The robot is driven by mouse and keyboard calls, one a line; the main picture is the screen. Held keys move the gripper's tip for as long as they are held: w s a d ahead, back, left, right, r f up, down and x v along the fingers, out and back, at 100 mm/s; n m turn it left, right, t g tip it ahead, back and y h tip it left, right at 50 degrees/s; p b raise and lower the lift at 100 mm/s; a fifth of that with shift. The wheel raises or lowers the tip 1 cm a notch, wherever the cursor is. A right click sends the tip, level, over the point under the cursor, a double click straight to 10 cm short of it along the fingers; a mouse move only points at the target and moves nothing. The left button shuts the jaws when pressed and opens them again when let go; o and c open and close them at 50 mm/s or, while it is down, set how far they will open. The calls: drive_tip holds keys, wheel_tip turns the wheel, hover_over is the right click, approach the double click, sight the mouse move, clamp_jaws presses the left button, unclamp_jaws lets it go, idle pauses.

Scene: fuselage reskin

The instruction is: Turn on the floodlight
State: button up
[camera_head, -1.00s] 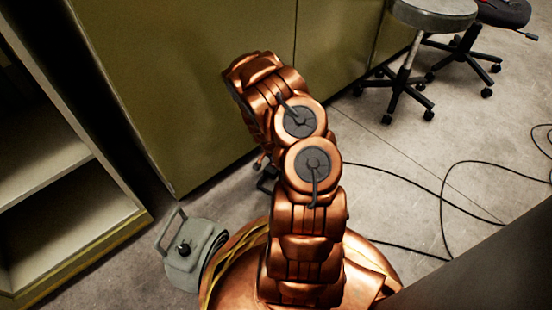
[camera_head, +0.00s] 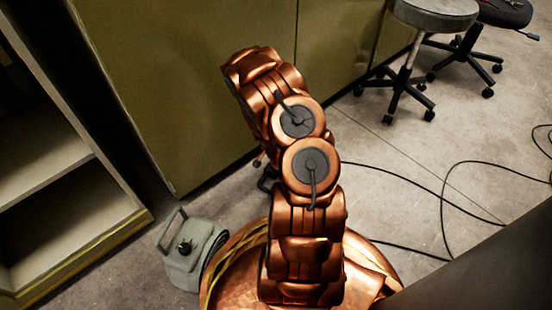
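A grey box-shaped device with a carrying handle and a black knob (camera_head: 190,252) stands on the floor at the lower left, beside my copper base. It may be the floodlight, but I see no lit lamp face on it. My copper arm rises through the middle of the view and bends over at its far end. Small dark parts show low behind the arm, left of its middle joints. They may belong to my gripper, but the arm hides most of them, so its fingers cannot be made out.
An olive-green cabinet (camera_head: 185,80) stands close behind my arm. An open shelf unit (camera_head: 60,210) is at the left. A round stool (camera_head: 432,15) and a dark wheeled chair (camera_head: 500,14) stand at the upper right. Black cables (camera_head: 445,190) lie across the otherwise open floor at the right.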

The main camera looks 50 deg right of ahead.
drive_tip(key=v, duration=1)
drive_tip(key=shift+a+r, duration=0.15)
drive_tip(key=shift+r, duration=0.05)
drive_tip(key=shift+s, duration=0.1)
drive_tip(key=s+a+r+n+y+p, duration=0.1)
drive_tip(key=a+r+n+p, duration=0.1)
drive_tip(key=a+r+p, duration=0.95)
drive_tip(key=s+a+r+n+p, duration=0.25)
drive_tip(key=r+p, duration=0.35)
drive_tip(key=r, duration=1.3)
drive_tip(key=s+a+r+n+y+p, duration=0.1)
drive_tip(key=a+r+n+p, duration=0.2)
drive_tip(key=a+r+p, duration=0.9)
drive_tip(key=s+a+r+n+p, duration=0.2)
drive_tip(key=s+r+p, duration=0.4)
drive_tip(key=r, duration=0.6)
drive_tip(key=s+a+r+n+g+p, duration=0.1)
drive_tip(key=s+a+r+n+p, duration=0.2)
drive_tip(key=s+r+p, duration=0.4)
drive_tip(key=s+a+r+n+g+y+p, duration=0.1)
drive_tip(key=s+a+r+n+p, duration=0.2)
drive_tip(key=r, duration=1.5)
drive_tip(key=s+p, duration=0.3)
drive_tip(key=p, duration=0.1)
drive_tip(key=shift+s+a+r+n+p, duration=0.25)
drive_tip(key=shift+s+r+n+p, duration=0.05)
drive_tip(key=shift+s+r+n, duration=0.05)
